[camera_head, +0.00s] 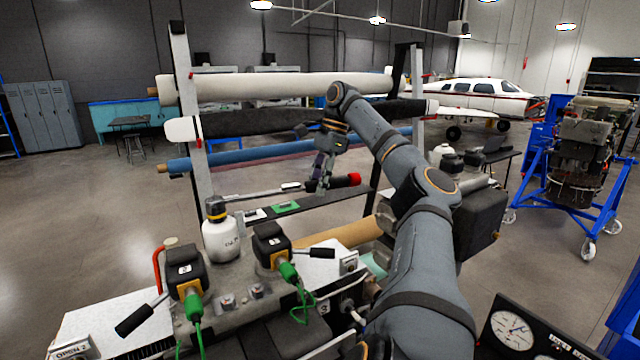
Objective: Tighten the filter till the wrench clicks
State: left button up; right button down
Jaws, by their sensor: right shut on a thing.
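The white filter (221,240) stands upright on the grey engine block, left of centre, with a dark and yellow cap (215,208) on top. A long wrench (262,192) with a silver shaft, black handle and red end runs nearly level from near this cap to the right. My right gripper (320,184) is shut on the wrench by its black handle, with its fingers pointing down. I cannot tell exactly how the wrench head sits on the cap. My left gripper is not in view.
Black levered units (186,268) and (271,243) with green cables flank the filter. A rack with a white roll (280,87) stands behind. A dark shelf with a green item (285,206) lies below the wrench. A dial gauge (513,329) is at lower right.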

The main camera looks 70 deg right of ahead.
jog(key=shift+w, duration=0.1)
jog(key=shift+w+d+r, duration=0.35)
jog(key=shift+w+d, duration=0.05)
jog(key=shift+s+a+r, duration=0.1)
jog(key=shift+a+r, duration=0.15)
jog(key=shift+r, duration=0.45)
jog(key=shift+s+a+r, duration=0.1)
jog(key=shift+a+r, duration=0.1)
jog(key=shift+r, duration=0.5)
jog(key=shift+d+r, duration=0.1)
jog(key=shift+r, duration=0.45)
jog(key=shift+w+d+r, duration=0.1)
jog(key=shift+w+r, duration=0.05)
jog(key=shift+r, duration=0.4)
